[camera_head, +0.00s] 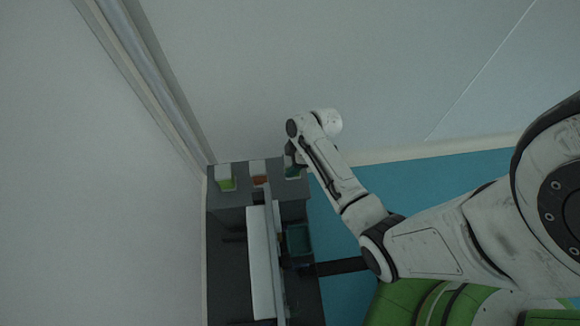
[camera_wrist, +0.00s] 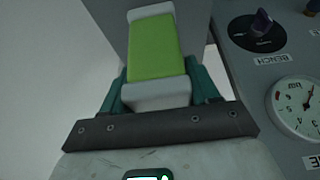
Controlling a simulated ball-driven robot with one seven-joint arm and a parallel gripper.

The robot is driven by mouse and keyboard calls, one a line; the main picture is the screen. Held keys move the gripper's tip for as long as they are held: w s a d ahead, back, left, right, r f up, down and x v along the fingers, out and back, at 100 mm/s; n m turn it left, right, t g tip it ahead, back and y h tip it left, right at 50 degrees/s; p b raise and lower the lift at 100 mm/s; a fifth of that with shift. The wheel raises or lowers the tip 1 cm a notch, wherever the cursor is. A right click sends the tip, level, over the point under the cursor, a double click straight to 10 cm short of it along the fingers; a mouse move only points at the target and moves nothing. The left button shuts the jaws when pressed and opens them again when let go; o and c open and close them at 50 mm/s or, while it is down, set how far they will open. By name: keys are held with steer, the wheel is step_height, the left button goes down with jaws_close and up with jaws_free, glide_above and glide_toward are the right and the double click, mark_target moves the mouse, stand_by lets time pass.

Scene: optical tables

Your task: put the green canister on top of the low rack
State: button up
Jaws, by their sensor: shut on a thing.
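In the wrist view a green canister (camera_wrist: 154,50) with white ends sits between the teal fingers of my gripper (camera_wrist: 157,84). My gripper is shut on it. In the head view my gripper (camera_head: 291,170) is over the far right end of the dark grey furniture, and the held canister is mostly hidden there. Another green and white item (camera_head: 226,184) stands at the far left end, apart from my gripper. I cannot tell for certain which part is the low rack.
An orange-brown and white item (camera_head: 259,180) stands between the green item and my gripper. A teal bin (camera_head: 298,239) is nearer, beside a long white panel (camera_head: 262,262). The wrist view shows a panel with a round dial (camera_wrist: 297,107) and a dark knob (camera_wrist: 258,33). Walls stand close behind and left.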

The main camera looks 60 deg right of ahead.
steer(key=shift+w+f+b, duration=0.1)
steer(key=shift+f+b, duration=0.35)
steer(key=shift+f, duration=1.1)
steer(key=shift+f, duration=0.15)
steer(key=o, duration=1.2)
steer(key=p+v, duration=0.4)
steer(key=v, duration=0.8)
steer(key=s+a+r+m+g+h, duration=0.1)
steer(key=s+a+r+m, duration=0.1)
steer(key=s+a+r, duration=0.1)
steer(key=s+a+r+m+g+h, duration=0.1)
steer(key=s+a+r+m, duration=0.2)
steer(key=a, duration=0.3)
steer(key=s+a+r+m+h, duration=0.1)
steer(key=s+a+r+m, duration=0.2)
steer(key=s+a+r, duration=0.1)
steer(key=shift+a+g, duration=0.4)
steer(key=shift+a, duration=0.25)
